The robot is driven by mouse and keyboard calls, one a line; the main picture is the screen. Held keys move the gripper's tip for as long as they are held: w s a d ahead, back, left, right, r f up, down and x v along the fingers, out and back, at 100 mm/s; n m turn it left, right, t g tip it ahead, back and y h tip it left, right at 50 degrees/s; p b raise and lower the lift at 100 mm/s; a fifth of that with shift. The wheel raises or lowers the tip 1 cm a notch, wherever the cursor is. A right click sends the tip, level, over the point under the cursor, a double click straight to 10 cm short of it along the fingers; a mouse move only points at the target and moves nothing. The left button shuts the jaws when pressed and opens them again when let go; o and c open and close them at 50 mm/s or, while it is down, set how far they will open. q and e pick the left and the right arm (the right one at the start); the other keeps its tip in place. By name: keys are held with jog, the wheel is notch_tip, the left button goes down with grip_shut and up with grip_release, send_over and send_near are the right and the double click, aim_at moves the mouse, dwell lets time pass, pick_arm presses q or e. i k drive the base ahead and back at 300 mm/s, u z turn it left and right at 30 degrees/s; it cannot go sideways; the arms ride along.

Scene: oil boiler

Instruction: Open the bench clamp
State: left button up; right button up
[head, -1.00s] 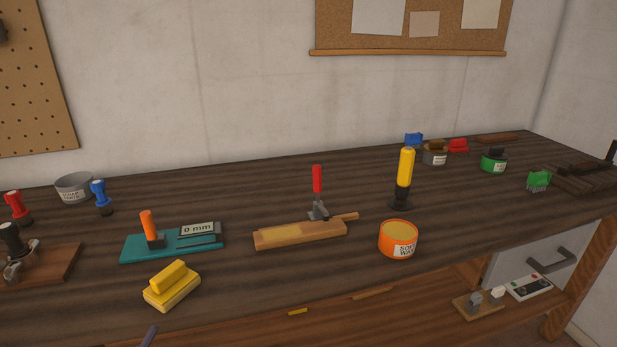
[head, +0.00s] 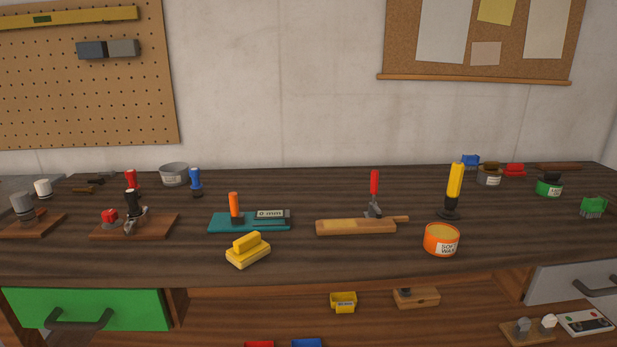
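A clamp with an upright red handle (head: 374,184) and grey metal base stands at the back edge of a light wooden block (head: 345,228) on the workbench, right of centre. A stick of wood pokes out at the block's right end. Whether the clamp's jaw presses on the block is too small to tell. Another metal mechanism with a black knob (head: 130,200) sits on a brown wooden board (head: 160,228) at the left, beside a red knob (head: 109,216). Neither of my grippers is in view.
A teal gauge (head: 222,225) with an orange handle and a yellow brush-like block (head: 248,252) lie left of the clamp. An orange wax tin (head: 441,240) and a yellow-handled tool (head: 454,185) stand to its right. The bench's front strip is mostly clear above the green drawer (head: 85,305).

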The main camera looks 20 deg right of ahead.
aim_at(375, 174)
jog(key=u, duration=1)
jog(key=i, duration=0.95)
jog(key=z, duration=1.4)
